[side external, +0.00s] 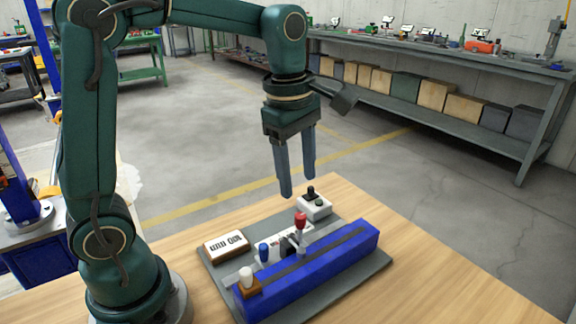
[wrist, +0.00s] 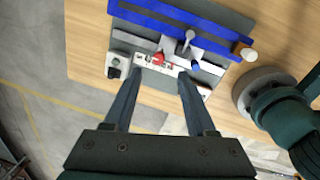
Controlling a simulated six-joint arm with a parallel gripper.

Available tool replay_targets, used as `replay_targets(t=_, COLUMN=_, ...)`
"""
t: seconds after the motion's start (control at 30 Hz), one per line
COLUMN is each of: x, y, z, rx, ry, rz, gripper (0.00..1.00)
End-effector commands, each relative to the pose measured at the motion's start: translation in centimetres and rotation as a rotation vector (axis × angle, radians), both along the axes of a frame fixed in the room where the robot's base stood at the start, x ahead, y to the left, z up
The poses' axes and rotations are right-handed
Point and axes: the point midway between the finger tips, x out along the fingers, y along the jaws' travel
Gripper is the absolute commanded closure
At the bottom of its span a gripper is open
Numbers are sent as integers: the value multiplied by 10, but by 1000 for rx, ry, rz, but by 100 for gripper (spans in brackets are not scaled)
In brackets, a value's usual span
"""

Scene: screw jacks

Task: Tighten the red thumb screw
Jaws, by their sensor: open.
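The red thumb screw (side external: 300,220) stands upright on the fixture beside the long blue rail (side external: 318,268). In the wrist view the red screw (wrist: 158,58) shows just beyond my fingertips, between them and nearer the left one. My gripper (side external: 297,190) is open and empty, pointing down above the fixture, with a clear gap over the red screw. It also shows in the wrist view (wrist: 160,78). A blue knob (side external: 263,251) and a white knob (side external: 246,274) stand to the left of the red screw. The lower part of the red screw is partly hidden.
The grey base plate (side external: 372,273) lies on the wooden table (side external: 425,268). A sign block (side external: 226,246) sits at its left, and a white box with a black knob (side external: 314,206) at its far end. A grey lever (wrist: 185,42) stands close to the red screw.

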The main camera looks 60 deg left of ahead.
Motion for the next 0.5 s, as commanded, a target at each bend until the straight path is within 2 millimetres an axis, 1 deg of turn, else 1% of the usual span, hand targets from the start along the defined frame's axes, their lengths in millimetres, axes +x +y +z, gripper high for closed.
replay_targets(t=0.03, x=7, y=2, z=-9, rx=-4, ry=32, rz=26, gripper=44)
replay_targets(t=0.17, x=15, y=5, z=-26, rx=-8, ry=82, rz=36, gripper=44)
replay_targets(t=0.37, x=13, y=6, z=-44, rx=-10, ry=124, rz=39, gripper=44)
replay_targets(t=0.5, x=13, y=7, z=-61, rx=-10, ry=125, rz=40, gripper=44)
